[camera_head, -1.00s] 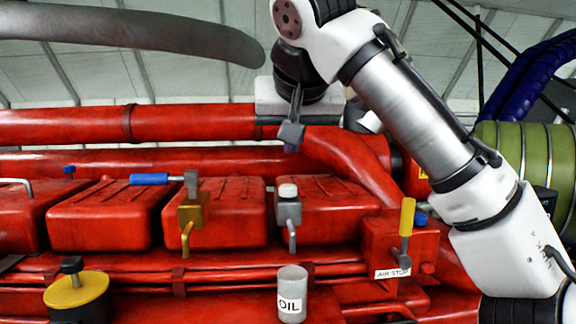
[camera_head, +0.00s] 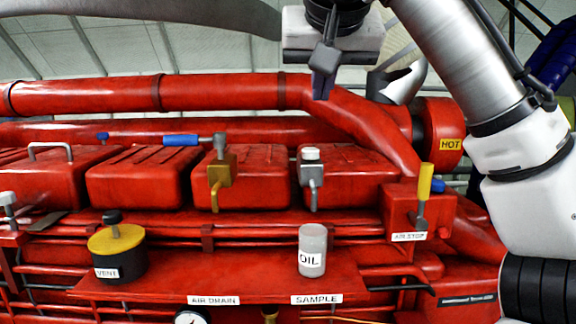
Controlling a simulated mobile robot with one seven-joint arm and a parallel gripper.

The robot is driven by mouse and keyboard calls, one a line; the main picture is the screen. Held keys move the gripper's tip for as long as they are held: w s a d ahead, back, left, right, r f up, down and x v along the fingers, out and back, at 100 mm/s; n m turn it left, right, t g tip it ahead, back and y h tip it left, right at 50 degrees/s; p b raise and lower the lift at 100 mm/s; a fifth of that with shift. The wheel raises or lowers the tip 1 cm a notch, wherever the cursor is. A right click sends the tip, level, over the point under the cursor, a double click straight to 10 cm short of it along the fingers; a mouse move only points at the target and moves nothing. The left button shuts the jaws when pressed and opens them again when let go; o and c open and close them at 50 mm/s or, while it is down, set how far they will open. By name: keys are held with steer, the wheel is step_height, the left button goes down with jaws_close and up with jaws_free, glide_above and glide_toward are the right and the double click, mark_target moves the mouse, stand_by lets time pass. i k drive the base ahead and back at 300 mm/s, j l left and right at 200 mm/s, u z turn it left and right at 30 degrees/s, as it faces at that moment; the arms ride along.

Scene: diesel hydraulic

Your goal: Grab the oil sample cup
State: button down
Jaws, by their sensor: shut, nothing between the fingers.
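The oil sample cup (camera_head: 312,252) is a small grey translucent cylinder with a white OIL label. It stands upright on a red shelf (camera_head: 250,277), behind the SAMPLE label (camera_head: 316,299). A grey tap (camera_head: 311,180) with a white knob and a downward spout is above it. My gripper (camera_head: 321,88) hangs at the top of the view, pointing down, well above the cup and tap and apart from both. Its fingers appear closed and empty.
A yellow-topped VENT pot (camera_head: 118,250) stands left on the shelf. A brass tap with blue handle (camera_head: 219,178) is left of the grey tap. A yellow AIR STOP lever (camera_head: 425,185) is right. The shelf between pot and cup is clear.

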mark_target(312, 251)
steer(key=k, duration=0.9)
